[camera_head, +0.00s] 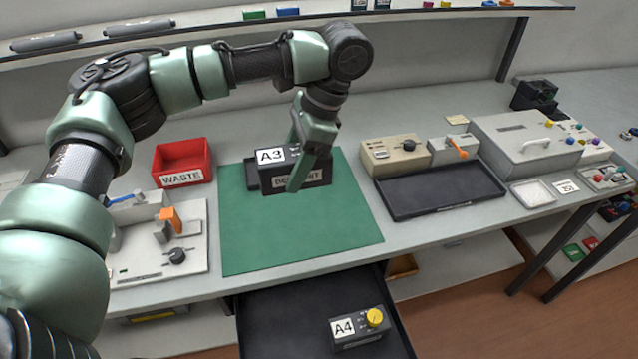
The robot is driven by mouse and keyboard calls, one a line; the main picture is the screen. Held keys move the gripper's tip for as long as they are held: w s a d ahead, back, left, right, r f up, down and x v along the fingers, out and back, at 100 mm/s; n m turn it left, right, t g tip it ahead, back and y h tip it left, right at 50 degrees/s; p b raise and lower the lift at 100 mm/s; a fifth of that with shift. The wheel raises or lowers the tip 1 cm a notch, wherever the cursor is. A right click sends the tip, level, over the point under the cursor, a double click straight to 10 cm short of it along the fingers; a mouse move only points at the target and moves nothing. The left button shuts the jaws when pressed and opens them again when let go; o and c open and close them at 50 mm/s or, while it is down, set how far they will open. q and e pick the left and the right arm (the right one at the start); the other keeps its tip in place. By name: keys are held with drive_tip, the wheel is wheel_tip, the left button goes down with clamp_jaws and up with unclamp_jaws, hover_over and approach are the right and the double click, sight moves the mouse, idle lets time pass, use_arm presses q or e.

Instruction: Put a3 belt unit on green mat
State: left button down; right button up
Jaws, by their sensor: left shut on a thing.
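The A3 belt unit (269,156) is a dark grey box with a white "A3" label and a second label on its front that is partly covered. It is at the back of the green mat (300,235); I cannot tell whether it touches the mat. My left gripper (298,180) comes down from above and is shut on the A3 belt unit, with its fingers across the front and hiding part of it. A dark flat piece shows beside the unit on its left. My right gripper is not in view.
A red WASTE bin (182,163) stands left of the mat, behind a fixture with an orange clamp (172,220). A black tray (440,190) and beige devices (396,155) are to the right. An A4 unit (357,328) lies in a dark drawer (275,325) below. The mat's front is clear.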

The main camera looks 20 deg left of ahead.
use_arm(q)
drive_tip(key=shift+w+r, duration=0.25)
drive_tip(key=shift+w, duration=0.05)
wheel_tip(320, 180, down, 14)
drive_tip(key=shift+f+b, duration=0.15)
drive_tip(key=shift+b, duration=0.85)
drive_tip(key=shift+f, duration=2.6)
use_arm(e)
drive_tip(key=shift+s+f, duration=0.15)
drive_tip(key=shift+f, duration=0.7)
use_arm(q)
drive_tip(key=c, duration=0.7)
unclamp_jaws()
drive_tip(key=shift+f, duration=0.15)
drive_tip(key=shift+c, duration=0.2)
drive_tip(key=shift+o, duration=1.1)
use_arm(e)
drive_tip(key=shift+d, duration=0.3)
